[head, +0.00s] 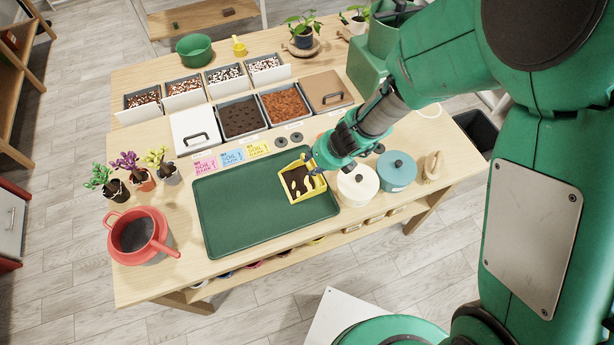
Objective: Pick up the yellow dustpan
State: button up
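The yellow dustpan (293,198) is at the right part of the green tray (240,226). It has a squarish yellow rim, with dark material and pale yellow shapes inside. My gripper (312,165) comes in from the upper right, and its fingers are at the dustpan's upper right edge. They overlap that edge in this view. I cannot tell whether the fingers touch the dustpan or are shut on it, because they are small and partly hidden by the gripper body.
A white lidded pot (357,190) and a blue lidded pot (397,171) stand right of the tray. A red watering can (133,236) stands at the left, near small potted plants (128,166). Bins of soil and pebbles (241,118) line the back. The tray's left part is clear.

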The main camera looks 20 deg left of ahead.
aim_at(309, 168)
jog(key=b+x, duration=0.2)
jog(key=x, duration=0.2)
jog(key=shift+f, duration=0.2)
jog(key=shift+w+a+f+b, duration=0.15)
jog(key=shift+a+f+b, duration=0.2)
jog(key=shift+f, duration=0.15)
grip_shut()
